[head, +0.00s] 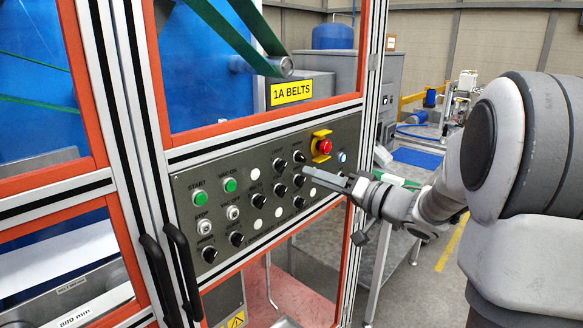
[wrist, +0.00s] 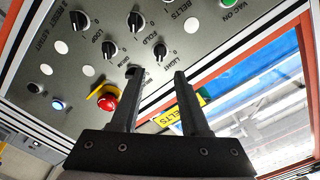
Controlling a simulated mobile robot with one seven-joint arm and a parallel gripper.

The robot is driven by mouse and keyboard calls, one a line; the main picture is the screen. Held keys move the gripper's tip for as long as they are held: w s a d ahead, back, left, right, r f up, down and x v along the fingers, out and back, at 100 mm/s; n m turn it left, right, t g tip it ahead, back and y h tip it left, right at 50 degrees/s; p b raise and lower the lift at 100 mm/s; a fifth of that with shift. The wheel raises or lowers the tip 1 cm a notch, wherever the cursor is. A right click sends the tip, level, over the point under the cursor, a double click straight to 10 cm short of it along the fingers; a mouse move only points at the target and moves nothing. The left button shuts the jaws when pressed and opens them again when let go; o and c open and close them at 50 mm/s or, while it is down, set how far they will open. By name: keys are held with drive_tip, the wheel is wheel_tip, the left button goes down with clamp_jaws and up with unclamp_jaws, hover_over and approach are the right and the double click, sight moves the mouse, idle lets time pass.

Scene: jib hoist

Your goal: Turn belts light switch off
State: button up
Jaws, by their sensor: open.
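The belts control panel (head: 250,195) sits below the yellow "1A BELTS" sign in the head view. A black rotary knob (wrist: 160,50) with the label "LIGHT" beside it shows in the wrist view; it appears in the upper row of the panel (head: 279,165) in the head view. My gripper (wrist: 157,72) is open and empty, with its fingers pointing at the panel near this knob. The left finger's tip overlaps another black knob in the wrist view. In the head view my gripper (head: 312,173) reaches in from the right; contact cannot be told.
A red emergency stop button (head: 324,146) on a yellow guard is close to my fingers. Several other black knobs, white lamps and green buttons (head: 230,185) share the panel. An aluminium post (head: 370,120) stands just right of the panel. Black door handles (head: 180,265) protrude at lower left.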

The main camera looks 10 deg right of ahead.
sight(285, 166)
drive_tip(key=x, duration=0.8)
drive_tip(key=shift+c, duration=0.3)
clamp_jaws()
